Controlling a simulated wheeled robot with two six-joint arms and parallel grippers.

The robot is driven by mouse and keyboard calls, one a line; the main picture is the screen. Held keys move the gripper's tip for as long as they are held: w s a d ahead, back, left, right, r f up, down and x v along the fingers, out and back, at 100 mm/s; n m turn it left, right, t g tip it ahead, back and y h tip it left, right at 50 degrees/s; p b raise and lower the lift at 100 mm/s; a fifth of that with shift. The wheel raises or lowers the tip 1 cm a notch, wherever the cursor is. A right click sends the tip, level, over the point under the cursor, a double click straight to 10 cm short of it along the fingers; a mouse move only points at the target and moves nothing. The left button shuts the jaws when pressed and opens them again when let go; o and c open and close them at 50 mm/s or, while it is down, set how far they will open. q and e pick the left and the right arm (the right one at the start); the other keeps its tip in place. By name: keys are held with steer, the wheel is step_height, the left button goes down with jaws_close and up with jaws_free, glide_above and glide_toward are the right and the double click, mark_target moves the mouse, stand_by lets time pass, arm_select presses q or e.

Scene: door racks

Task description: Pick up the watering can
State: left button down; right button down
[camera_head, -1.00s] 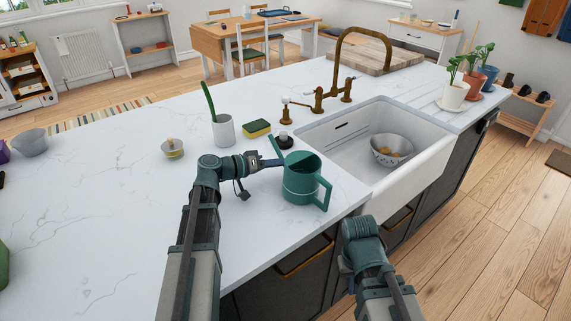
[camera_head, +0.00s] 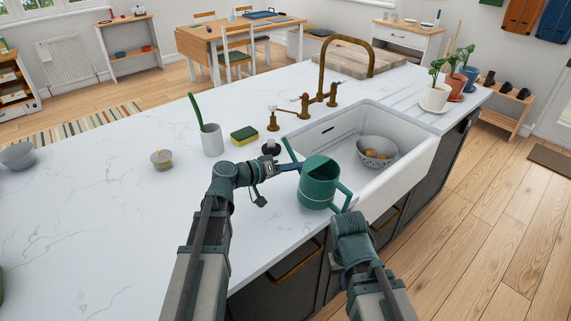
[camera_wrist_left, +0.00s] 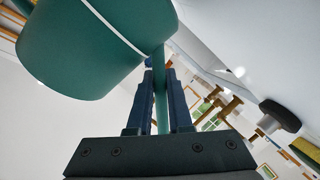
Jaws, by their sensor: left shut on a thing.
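The green watering can (camera_head: 317,184) is over the counter beside the sink's near left corner, with its open top up and its handle on the right. In the left wrist view its body (camera_wrist_left: 85,45) fills the upper left. My left gripper (camera_head: 290,167) is shut on the can's thin spout, which shows between the blue fingers (camera_wrist_left: 160,85) in the wrist view. I cannot tell whether the can's base touches the counter. My right gripper (camera_head: 348,222) is just below the handle in the picture; its fingers are not clear.
The white sink (camera_head: 408,170) with a grey colander (camera_head: 376,154) lies right of the can. A brass tap (camera_head: 322,75), a sponge (camera_head: 244,136), a white cup (camera_head: 212,140) and a small pot (camera_head: 161,160) stand behind or left. The left counter is mostly clear.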

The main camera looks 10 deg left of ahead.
mark_target(324, 169)
arm_select(q)
steer(key=shift+s+d+r+p, duration=0.1)
steer(key=shift+d+r, duration=0.05)
steer(key=shift+d, duration=1.15)
steer(key=shift+s+d+r+p, duration=0.1)
steer(key=shift+d+p, duration=0.05)
steer(key=shift+d, duration=1.15)
steer(key=shift+s+d+r+p, duration=0.1)
steer(key=shift+d+r, duration=0.05)
steer(key=shift+d, duration=1.15)
steer(key=shift+d, duration=0.15)
